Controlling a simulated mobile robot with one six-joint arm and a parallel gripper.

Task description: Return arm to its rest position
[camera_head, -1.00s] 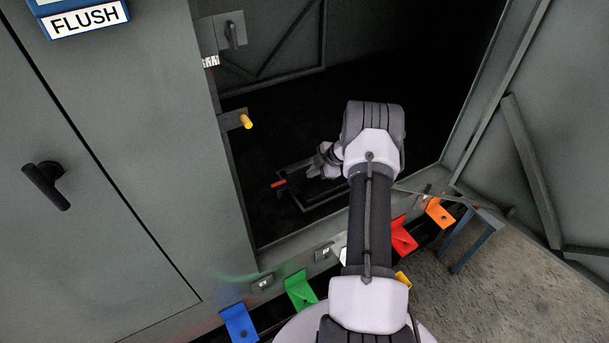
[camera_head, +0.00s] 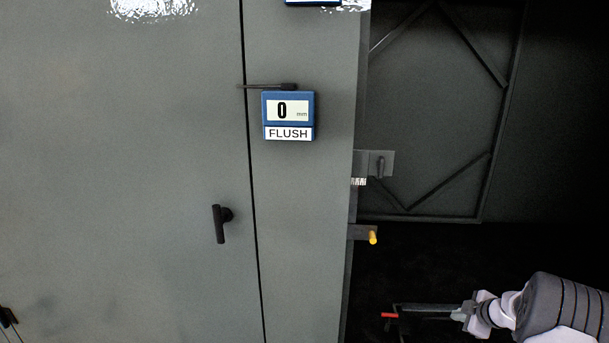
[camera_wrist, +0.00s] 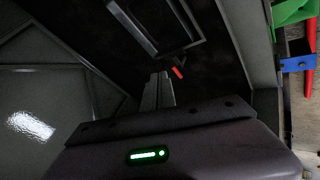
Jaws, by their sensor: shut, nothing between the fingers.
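My arm reaches into the dark open enclosure at the lower right of the head view. My gripper (camera_head: 458,314) is small and dim there, beside a dark frame-like fixture with a red tip (camera_head: 388,315). In the wrist view the fingers of my gripper (camera_wrist: 158,88) are together with nothing between them. The red tip (camera_wrist: 178,72) shows just beyond them, apart from the fingers as far as I can tell. The lower part of my arm is out of the head view.
A grey cabinet door with a black handle (camera_head: 220,224) fills the left. A blue gauge (camera_head: 288,116) reads 0 mm, FLUSH. A yellow-tipped pin (camera_head: 373,237) juts from the opening's edge. Green (camera_wrist: 293,11) and blue (camera_wrist: 298,64) brackets show at the wrist view's right.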

